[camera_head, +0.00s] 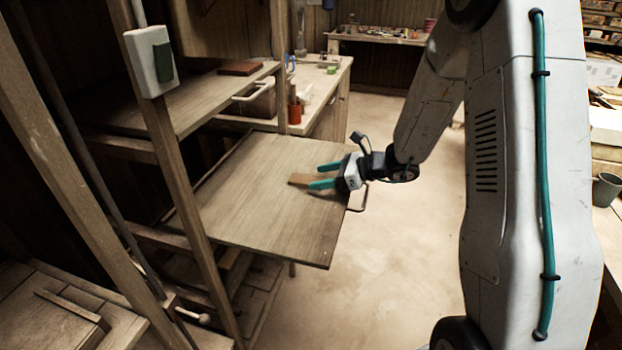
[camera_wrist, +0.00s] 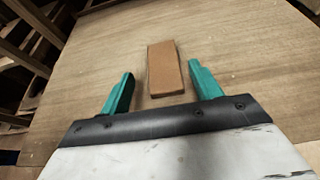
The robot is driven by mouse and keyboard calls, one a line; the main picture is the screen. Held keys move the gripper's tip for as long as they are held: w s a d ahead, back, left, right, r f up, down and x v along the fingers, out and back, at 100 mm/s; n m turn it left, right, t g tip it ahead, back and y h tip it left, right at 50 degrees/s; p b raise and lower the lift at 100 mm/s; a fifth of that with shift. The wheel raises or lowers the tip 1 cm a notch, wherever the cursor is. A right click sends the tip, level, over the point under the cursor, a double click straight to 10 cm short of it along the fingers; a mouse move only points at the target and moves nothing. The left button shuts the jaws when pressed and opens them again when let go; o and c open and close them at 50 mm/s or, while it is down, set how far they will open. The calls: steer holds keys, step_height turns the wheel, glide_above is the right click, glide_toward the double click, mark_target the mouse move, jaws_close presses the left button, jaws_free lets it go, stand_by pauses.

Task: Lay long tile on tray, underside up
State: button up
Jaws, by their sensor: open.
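The long tile (camera_wrist: 164,68) is a flat, plain brown-orange oblong lying on the wooden tray (camera_wrist: 240,50). In the wrist view it lies ahead of my gripper (camera_wrist: 160,88), its near end between the two teal fingers with a gap on each side. My gripper is open and empty. In the head view the tray (camera_head: 260,200) is a pulled-out wooden board, and the tile (camera_head: 300,179) shows near its right side, partly hidden by my gripper (camera_head: 323,175). I cannot tell which face of the tile is up.
A wooden post (camera_head: 172,150) with a white and green switch box (camera_head: 150,61) stands left of the tray. A shelf above holds a reddish-brown tile (camera_head: 240,68). A bench (camera_head: 325,85) with bottles stands behind. Bare floor (camera_head: 400,270) lies to the right.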

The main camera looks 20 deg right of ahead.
steer(key=v, duration=0.7)
steer(key=shift+d+r, duration=0.1)
steer(key=shift+d, duration=0.1)
steer(key=s+a+r+n+g+h, duration=0.1)
steer(key=s+a+r+n+g, duration=0.3)
steer(key=s+a+r+n, duration=0.4)
steer(key=s+a+r+n+g+h, duration=0.1)
steer(key=s+a+r+n+g, duration=0.2)
steer(key=s+n, duration=0.5)
steer(key=s+d+r+n+h, duration=0.2)
steer(key=s+n+h, duration=0.2)
steer(key=s, duration=0.4)
steer(key=s+d+r+n+h, duration=0.2)
steer(key=s+d+n+h, duration=0.1)
steer(key=s, duration=0.5)
steer(key=shift+n+t+h, duration=0.3)
steer(key=shift+n+h, duration=0.6)
steer(key=shift+n, duration=0.2)
